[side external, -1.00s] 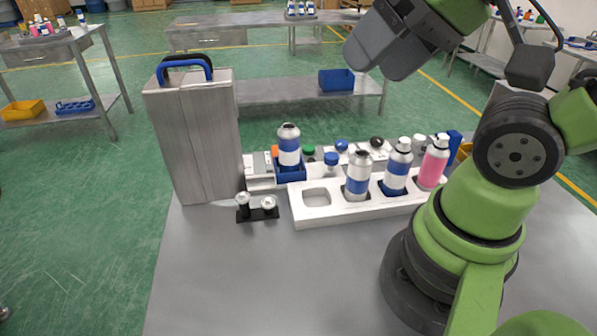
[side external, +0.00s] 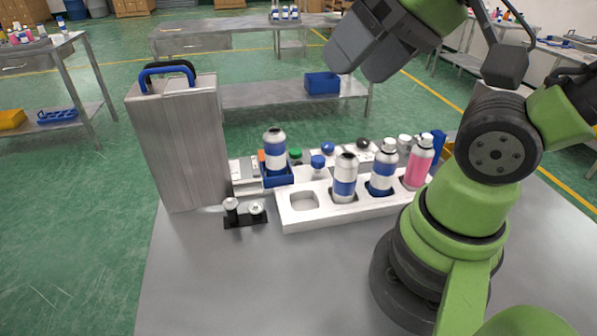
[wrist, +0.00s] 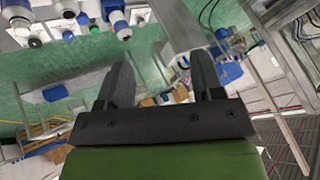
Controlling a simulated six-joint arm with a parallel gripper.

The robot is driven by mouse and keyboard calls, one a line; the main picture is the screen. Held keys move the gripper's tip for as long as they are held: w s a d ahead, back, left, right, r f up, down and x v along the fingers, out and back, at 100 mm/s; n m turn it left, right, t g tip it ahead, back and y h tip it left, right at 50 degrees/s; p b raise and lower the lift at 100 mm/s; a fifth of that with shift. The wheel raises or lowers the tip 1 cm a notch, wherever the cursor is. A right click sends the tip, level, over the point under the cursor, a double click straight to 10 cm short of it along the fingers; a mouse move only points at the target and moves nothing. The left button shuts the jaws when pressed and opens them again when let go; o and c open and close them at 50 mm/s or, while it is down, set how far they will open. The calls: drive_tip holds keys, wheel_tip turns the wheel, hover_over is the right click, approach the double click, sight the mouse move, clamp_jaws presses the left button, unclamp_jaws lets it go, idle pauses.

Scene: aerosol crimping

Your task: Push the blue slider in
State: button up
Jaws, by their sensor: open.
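The blue slider (side external: 278,178) is a small blue holder on a white and grey base, just behind the white rack. A silver can (side external: 275,146) with a blue band stands upright in it. I cannot tell how far in the slider sits. My gripper (side external: 352,62) is high above the table, to the right of the slider and well apart from it. In the wrist view my gripper (wrist: 162,78) has its two dark fingers spread, with nothing between them. The slider is not clear in the wrist view.
The white rack (side external: 300,223) holds several cans and has an empty pocket at its left end. A tall grey box (side external: 182,140) with a blue handle stands left of the slider. A black stand (side external: 245,219) with two small metal parts sits in front. The front table (side external: 260,285) is clear.

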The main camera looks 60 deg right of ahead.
drive_tip(key=shift+c, duration=0.2)
drive_tip(key=n+g+h, duration=0.2)
drive_tip(key=n+g, duration=0.5)
drive_tip(key=n, duration=0.6)
hover_over(318, 158)
wheel_tip(318, 158, down, 18)
wheel_tip(318, 158, down, 9)
drive_tip(key=shift+r, duration=0.1)
drive_tip(key=shift+c, duration=0.4)
